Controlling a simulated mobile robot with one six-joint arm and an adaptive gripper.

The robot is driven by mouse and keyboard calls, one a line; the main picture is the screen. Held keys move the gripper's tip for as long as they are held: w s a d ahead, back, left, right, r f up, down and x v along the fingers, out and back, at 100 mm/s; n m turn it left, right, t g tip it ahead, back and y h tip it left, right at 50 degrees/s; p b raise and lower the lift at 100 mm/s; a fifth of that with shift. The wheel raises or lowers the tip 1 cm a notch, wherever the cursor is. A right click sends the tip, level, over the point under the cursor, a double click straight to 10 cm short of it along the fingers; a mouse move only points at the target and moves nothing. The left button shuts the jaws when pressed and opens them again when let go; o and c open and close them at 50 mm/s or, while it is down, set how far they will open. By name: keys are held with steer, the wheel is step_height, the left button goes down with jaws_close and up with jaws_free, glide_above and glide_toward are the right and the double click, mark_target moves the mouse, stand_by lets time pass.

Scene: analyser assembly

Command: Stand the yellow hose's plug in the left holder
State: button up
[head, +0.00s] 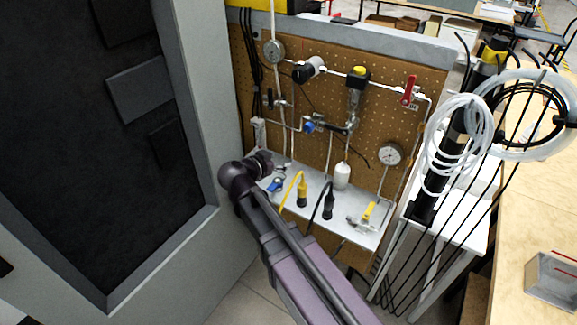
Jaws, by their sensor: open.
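The yellow hose (291,188) arches up from the white shelf's front edge and bends down into its plug (302,196). The plug looks upright on the shelf, left of a black hose's upright plug (328,208). A holder around the yellow plug's foot is too small to make out. My gripper (266,161) is at the end of my arm, left of the yellow hose and apart from it, over the shelf's left end. Its fingers are small and dark, and I see nothing held in it. My arm covers part of the shelf's front left.
The white shelf (352,233) also carries a blue-handled part (275,185), a white bottle (342,176) and a yellow-handled valve (368,211). Behind it stands a brown pegboard (415,75) with pipes and gauges. A grey cabinet wall (196,90) is close on the left.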

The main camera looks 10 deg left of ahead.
steer(key=w+a+f+b, duration=0.1)
steer(key=w+a, duration=0.1)
steer(key=a, duration=0.1)
steer(key=w+a, duration=0.2)
steer(key=a, duration=0.2)
steer(key=w+a+f+b, duration=0.1)
steer(key=w+a, duration=0.1)
steer(key=a, duration=0.2)
steer(key=shift+f+b, duration=0.3)
steer(key=shift+b, duration=0.05)
